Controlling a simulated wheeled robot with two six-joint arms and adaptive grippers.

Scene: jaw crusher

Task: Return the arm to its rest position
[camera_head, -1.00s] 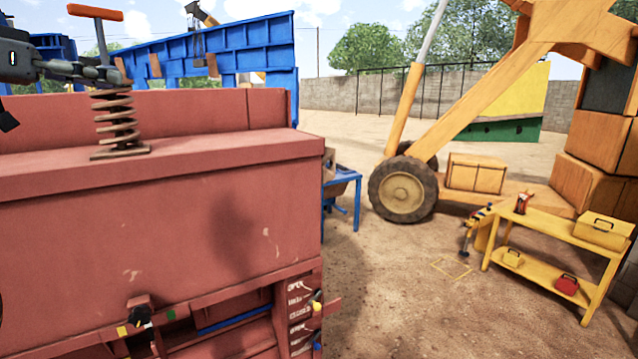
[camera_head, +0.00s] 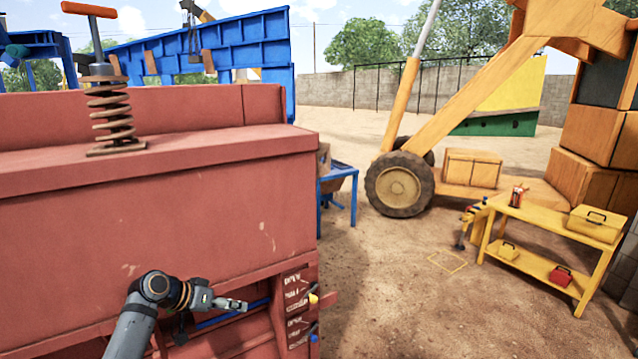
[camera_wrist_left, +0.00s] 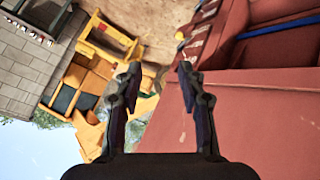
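My left arm comes in from the bottom left in the head view. My left gripper (camera_head: 232,304) is in front of the lower part of the red crusher body (camera_head: 150,225), pointing right. In the left wrist view the two fingers of the gripper (camera_wrist_left: 160,75) stand apart with nothing between them, so it is open and empty. The rusty spring (camera_head: 112,118) with its orange T-handle (camera_head: 89,10) stands upright on the crusher's top ledge, clear of the gripper. My right gripper is not in view.
A label panel with a yellow knob (camera_head: 313,299) and a blue knob (camera_head: 313,338) is to the right of the gripper. A yellow tool table (camera_head: 545,220) stands at the right, and a wheeled orange machine (camera_head: 400,184) behind. The sandy ground between is clear.

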